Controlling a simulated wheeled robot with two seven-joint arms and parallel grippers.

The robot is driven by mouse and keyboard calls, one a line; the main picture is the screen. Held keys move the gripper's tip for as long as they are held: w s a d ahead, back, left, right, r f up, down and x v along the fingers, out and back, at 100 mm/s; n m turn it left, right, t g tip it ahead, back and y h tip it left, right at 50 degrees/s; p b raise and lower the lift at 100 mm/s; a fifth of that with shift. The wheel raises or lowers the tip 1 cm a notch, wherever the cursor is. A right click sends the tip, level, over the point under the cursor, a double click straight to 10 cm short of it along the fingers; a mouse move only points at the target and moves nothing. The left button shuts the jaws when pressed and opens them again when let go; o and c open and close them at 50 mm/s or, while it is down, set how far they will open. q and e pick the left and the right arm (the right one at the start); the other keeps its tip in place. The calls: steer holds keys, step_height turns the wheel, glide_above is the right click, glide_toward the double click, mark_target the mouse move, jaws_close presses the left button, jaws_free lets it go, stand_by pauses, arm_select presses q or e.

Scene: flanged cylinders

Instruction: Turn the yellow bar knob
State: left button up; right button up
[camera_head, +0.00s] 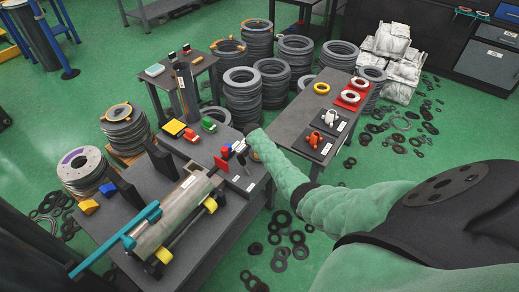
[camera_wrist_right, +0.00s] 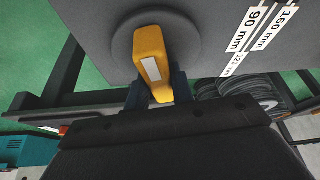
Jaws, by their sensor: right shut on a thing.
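The yellow bar knob (camera_wrist_right: 149,58) fills the upper middle of the right wrist view. It has a pale stripe on its front and sits on a round dark disc (camera_wrist_right: 189,38) on a grey panel. The bar stands nearly upright in that view, slightly tilted. My right gripper (camera_wrist_right: 158,88) is shut on the knob, one dark finger at each side of its lower part. In the head view my right arm reaches in from the right to the far side of the workbench. The hand and the knob cannot be made out there. My left gripper is not in view.
A workbench (camera_head: 118,215) carries a metal cylinder (camera_head: 165,222) and small coloured parts. Stacks of grey flanges (camera_head: 242,88) stand behind. A label (camera_wrist_right: 264,27) is right of the knob. Loose rings lie on the green floor.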

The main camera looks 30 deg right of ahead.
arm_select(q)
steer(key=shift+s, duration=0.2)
arm_select(e)
steer(key=o, duration=1)
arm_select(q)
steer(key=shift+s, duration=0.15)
arm_select(e)
steer(key=shift+a+r, duration=0.15)
steer(key=shift+r, duration=0.1)
steer(key=b+v, duration=0.1)
steer(key=v, duration=0.4)
steer(key=shift+a+r, duration=0.15)
steer(key=shift+r, duration=0.25)
steer(key=shift+s+a+r, duration=0.15)
steer(key=shift+s+r, duration=0.1)
steer(key=shift+r, duration=0.35)
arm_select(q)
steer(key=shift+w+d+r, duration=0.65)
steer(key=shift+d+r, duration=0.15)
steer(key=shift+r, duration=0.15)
